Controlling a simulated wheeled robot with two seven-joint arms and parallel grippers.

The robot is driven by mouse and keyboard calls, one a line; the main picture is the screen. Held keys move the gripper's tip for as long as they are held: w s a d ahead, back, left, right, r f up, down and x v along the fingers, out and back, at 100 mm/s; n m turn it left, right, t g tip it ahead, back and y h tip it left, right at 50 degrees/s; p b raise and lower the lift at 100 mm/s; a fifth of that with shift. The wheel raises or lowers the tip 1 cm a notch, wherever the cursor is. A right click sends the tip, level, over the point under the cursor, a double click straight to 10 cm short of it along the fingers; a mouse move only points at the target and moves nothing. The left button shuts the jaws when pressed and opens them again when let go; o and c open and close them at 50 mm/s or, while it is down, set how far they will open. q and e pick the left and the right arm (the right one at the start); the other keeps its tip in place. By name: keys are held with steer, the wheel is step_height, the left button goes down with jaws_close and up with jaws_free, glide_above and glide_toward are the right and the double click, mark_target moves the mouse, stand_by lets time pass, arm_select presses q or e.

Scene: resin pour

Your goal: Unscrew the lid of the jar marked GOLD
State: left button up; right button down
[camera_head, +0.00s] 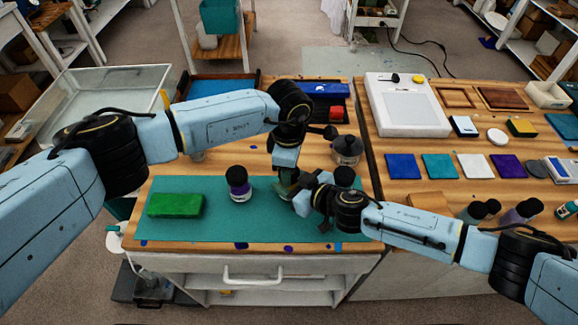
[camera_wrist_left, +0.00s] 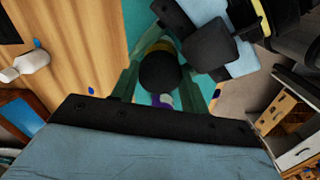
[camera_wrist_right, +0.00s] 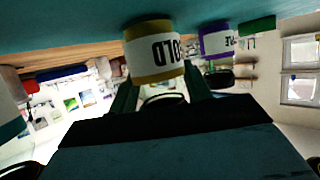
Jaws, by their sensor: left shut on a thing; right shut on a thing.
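The GOLD jar stands on the teal mat (camera_head: 220,222). My left gripper (camera_head: 287,182) comes from above and is shut on the jar's round black lid (camera_wrist_left: 160,72). My right gripper (camera_wrist_right: 158,90) reaches in low from the right and is shut on the jar's body. In the head view my right gripper (camera_head: 303,203) is close beside the left one. Whether the lid has turned cannot be told.
A green block (camera_head: 175,205) lies on the mat's left. A dark round-topped pot (camera_head: 346,150) stands behind. Coloured tiles and more jars fill the right bench.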

arm_select(q)
steer(key=n, duration=0.3)
steer(key=shift+n, duration=0.3)
steer(key=o, duration=1.1)
steer(key=shift+r, duration=2.3)
steer(key=shift+c, duration=0.6)
step_height(320, 180, up, 2)
steer(key=m, duration=0.6)
steer(key=shift+r, duration=0.1)
steer(key=m, duration=0.2)
steer(key=r+m, duration=0.1)
steer(key=m, duration=0.1)
steer(key=shift+f, duration=3.95)
